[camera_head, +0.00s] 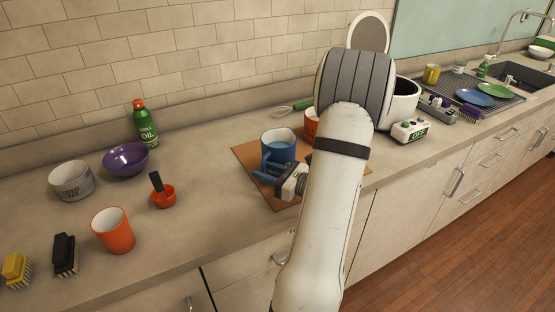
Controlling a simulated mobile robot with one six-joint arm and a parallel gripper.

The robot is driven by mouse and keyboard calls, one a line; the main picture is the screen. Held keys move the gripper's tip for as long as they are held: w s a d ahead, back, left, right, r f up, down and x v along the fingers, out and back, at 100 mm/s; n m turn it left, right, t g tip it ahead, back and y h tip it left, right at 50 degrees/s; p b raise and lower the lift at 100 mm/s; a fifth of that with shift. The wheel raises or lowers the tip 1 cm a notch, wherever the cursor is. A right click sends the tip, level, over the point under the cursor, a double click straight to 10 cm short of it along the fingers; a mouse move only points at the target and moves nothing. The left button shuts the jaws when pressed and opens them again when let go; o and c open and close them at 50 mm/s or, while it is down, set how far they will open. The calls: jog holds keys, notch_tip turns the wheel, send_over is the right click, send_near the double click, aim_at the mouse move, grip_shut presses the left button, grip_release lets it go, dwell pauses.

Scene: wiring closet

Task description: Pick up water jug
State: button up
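A blue jug (281,146) with lighter blue contents stands upright on a brown board (247,156) on the counter. My gripper (266,171) reaches in from the right, with its blue fingers at the front left side of the jug, low near its base. The fingers and the jug are of similar blue, so I cannot tell whether they touch it or are around its handle. My arm covers the area right of the jug.
An orange cup (311,124) stands close behind my arm, right of the jug. A whisk (291,108) lies behind. An orange measuring cup (163,197), purple bowl (126,158) and green oil bottle (146,124) stand left. A device reading OFF (409,132) sits right.

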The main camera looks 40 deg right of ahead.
jog(key=shift+w+a, duration=0.15)
jog(key=shift+w, duration=0.25)
grip_shut()
dwell(1.2)
